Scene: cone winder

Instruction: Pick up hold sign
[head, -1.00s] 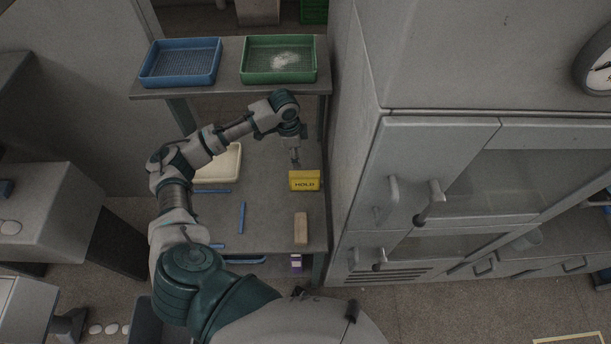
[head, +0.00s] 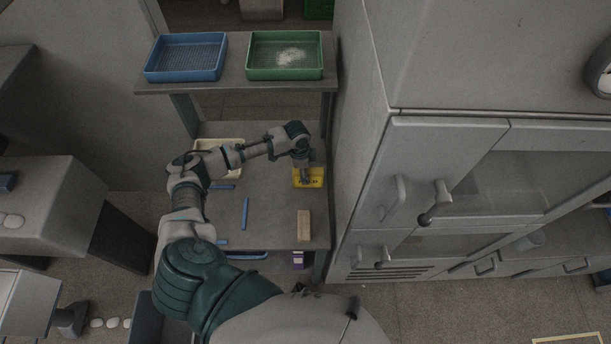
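The yellow hold sign (head: 316,181) stands on the grey table toward its right side, with dark lettering on its front. My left gripper (head: 306,178) has come down at the sign from above and covers part of its upper edge and lettering. The fingertips overlap the sign in the picture. They are too small and too hidden to show whether they are open or closed on it. My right gripper is not in view.
A tan block (head: 304,225) lies in front of the sign. Blue sticks (head: 245,214) and a cream tray (head: 232,143) are to the left. A blue tray (head: 187,58) and a green tray (head: 285,56) sit on the raised shelf behind. A grey cabinet (head: 420,160) stands close on the right.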

